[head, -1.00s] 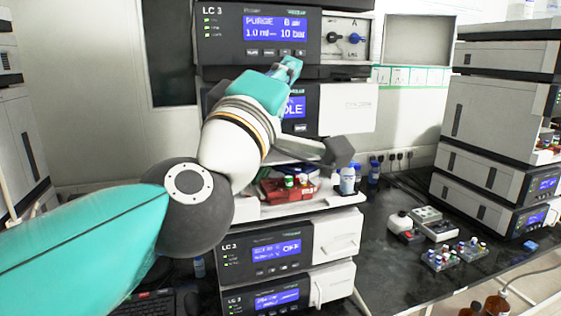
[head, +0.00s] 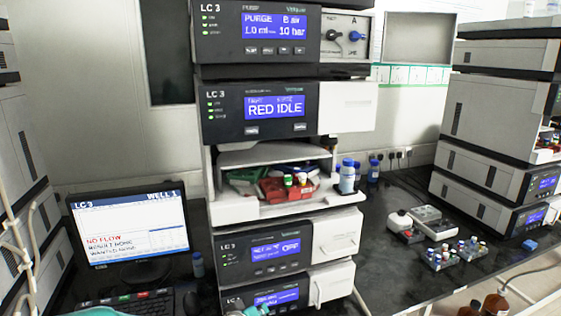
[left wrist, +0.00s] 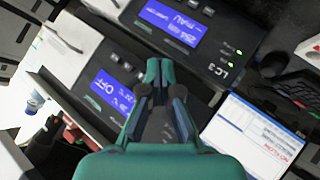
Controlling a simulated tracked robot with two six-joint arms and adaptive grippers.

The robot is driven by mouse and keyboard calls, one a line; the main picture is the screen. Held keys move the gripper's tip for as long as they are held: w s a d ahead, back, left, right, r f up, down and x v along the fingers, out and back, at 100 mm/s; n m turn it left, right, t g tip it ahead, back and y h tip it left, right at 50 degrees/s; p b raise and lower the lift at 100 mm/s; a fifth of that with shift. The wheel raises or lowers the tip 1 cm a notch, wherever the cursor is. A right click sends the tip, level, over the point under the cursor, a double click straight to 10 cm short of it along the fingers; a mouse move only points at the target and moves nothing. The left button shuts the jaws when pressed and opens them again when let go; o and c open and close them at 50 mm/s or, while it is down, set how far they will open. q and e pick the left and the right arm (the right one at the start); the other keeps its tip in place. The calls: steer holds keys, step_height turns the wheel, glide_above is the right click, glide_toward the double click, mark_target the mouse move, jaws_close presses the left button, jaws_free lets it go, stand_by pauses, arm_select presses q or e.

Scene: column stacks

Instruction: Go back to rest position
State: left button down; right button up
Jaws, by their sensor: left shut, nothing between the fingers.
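My left gripper (left wrist: 159,68) shows in the left wrist view with its teal fingertips together and nothing between them. It is in front of the column stack's lower modules, whose LC 3 screens look tilted there. The column stack (head: 268,212) stands upright in the middle, with an open shelf holding a red tray (head: 288,190) of vials and a blue-capped bottle (head: 347,178). My right gripper is not in view.
A monitor (head: 130,232) and a keyboard (head: 125,304) stand left of the stack. On the black bench (head: 385,265) at right are small devices (head: 422,222) and vial racks (head: 456,254). Another instrument stack (head: 500,110) stands at far right. Brown bottles (head: 495,304) are at the lower right.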

arm_select(q)
steer(key=s+a+f+m+g, duration=0.1)
steer(key=s+a+f+g, duration=0.15)
steer(key=s+f, duration=0.45)
steer(key=s+a+f+g, duration=0.2)
steer(key=s+a+f, duration=0.1)
steer(key=f, duration=0.8)
steer(key=s+f+g, duration=0.2)
steer(key=s+f, duration=0.1)
steer(key=s, duration=0.3)
steer(key=s+a+f+g, duration=0.1)
steer(key=s+f+g, duration=0.1)
steer(key=s+f, duration=0.2)
steer(key=s+a+f+m+g, duration=0.1)
steer(key=s+f+g, duration=0.1)
steer(key=s, duration=0.8)
steer(key=shift+f, duration=0.9)
